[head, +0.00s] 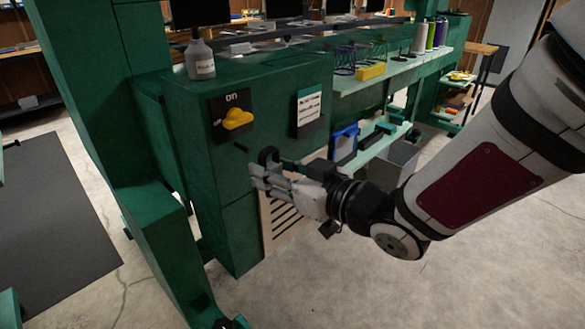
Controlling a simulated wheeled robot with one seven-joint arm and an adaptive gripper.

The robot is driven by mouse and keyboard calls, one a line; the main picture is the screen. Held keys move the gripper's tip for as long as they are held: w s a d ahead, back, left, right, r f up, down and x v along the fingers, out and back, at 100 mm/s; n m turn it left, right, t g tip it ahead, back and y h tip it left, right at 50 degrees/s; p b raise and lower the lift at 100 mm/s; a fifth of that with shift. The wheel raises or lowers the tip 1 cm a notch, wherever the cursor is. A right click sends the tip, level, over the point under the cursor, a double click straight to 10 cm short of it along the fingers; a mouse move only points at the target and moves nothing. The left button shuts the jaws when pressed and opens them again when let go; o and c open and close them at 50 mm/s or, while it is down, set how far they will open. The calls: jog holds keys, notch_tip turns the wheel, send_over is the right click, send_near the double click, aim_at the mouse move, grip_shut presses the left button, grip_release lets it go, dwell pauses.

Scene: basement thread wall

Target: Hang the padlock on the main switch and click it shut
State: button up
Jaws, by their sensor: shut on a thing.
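The main switch (234,118) is a dark plate marked "ON" with a yellow handle, on the front of the green cabinet. My gripper (262,178) is in front of the cabinet, below and right of the switch, with its fingers pointing left. It is shut on the padlock, whose dark shackle (268,154) shows above the fingers. The fingers hide most of the padlock's body. I cannot tell whether the shackle is open. The padlock is apart from the switch handle.
A white notice (309,108) is on the cabinet, right of the switch. A pale slatted panel (284,215) is behind and below my gripper. A grey bin (396,163) stands to the right. A green post (150,200) rises at the left.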

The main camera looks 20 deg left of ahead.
aim_at(238, 159)
jog(key=shift+r+x, duration=0.15)
jog(key=shift+x, duration=1.85)
jog(key=shift+r+x, duration=0.2)
jog(key=shift+x, duration=1.8)
jog(key=shift+w+f+b, duration=0.15)
jog(key=shift+f+b, duration=0.25)
jog(key=shift+b, duration=0.15)
jog(key=shift+f+b, duration=0.3)
jog(key=shift+b, duration=0.15)
jog(key=o, duration=1.3)
